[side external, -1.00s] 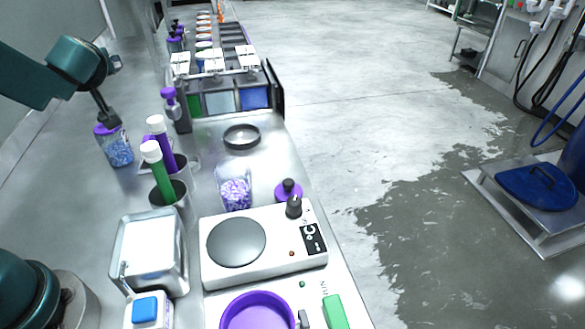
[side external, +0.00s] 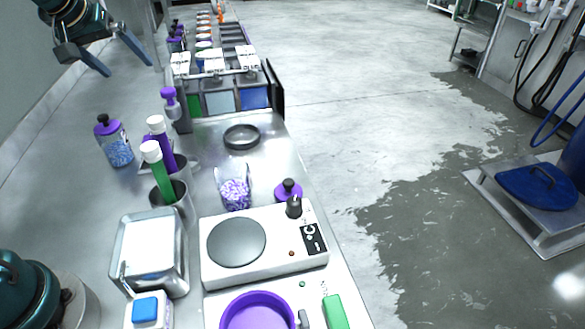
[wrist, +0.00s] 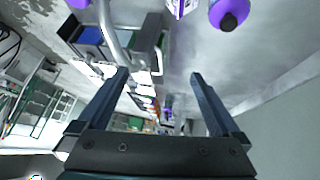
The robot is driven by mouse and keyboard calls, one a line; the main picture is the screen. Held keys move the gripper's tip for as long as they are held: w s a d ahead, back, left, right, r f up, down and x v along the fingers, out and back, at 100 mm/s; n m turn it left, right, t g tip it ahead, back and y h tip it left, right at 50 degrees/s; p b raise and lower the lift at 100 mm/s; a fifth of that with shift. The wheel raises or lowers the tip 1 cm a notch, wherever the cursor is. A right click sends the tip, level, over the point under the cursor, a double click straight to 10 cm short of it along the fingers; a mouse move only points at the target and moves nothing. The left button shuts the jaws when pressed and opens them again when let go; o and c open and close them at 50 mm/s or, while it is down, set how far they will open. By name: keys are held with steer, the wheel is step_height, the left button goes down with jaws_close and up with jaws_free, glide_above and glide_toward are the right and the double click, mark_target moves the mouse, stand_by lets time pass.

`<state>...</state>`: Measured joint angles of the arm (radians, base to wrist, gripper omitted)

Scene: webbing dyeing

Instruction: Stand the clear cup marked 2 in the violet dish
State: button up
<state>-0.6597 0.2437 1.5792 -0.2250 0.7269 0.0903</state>
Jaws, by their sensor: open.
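No number can be read on any cup in these views. A clear cup (side external: 235,188) of violet and white pellets stands without a lid behind the hotplate. A second clear container (side external: 118,150) of blue pellets stands at the left, with a violet lid (side external: 108,127) and black knob on top. The violet dish (side external: 257,314) is at the bottom edge, partly cut off, and looks empty. My gripper (side external: 129,69) is open and empty, above and beyond the lidded container. In the wrist view my gripper (wrist: 160,73) also shows spread fingers with nothing between them.
A loose violet lid (side external: 288,191) lies beside the open cup. A white hotplate (side external: 265,262), a steel tray (side external: 150,247), holders with green and violet tubes (side external: 160,178) and a black ring dish (side external: 242,137) crowd the bench. Coloured tanks (side external: 220,101) stand beyond.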

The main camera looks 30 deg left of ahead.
mark_target(104, 130)
steer(key=s+a+f+n+g, duration=0.1)
steer(key=s+a+g, duration=0.3)
steer(key=s, duration=0.3)
steer(key=shift+t, duration=0.3)
step_height(104, 130, down, 12)
steer(key=shift+d+r, duration=0.15)
steer(key=shift+r, duration=0.05)
steer(key=shift+x, duration=2.6)
steer(key=shift+w, duration=0.1)
steer(key=shift+r, duration=0.1)
jaws_close()
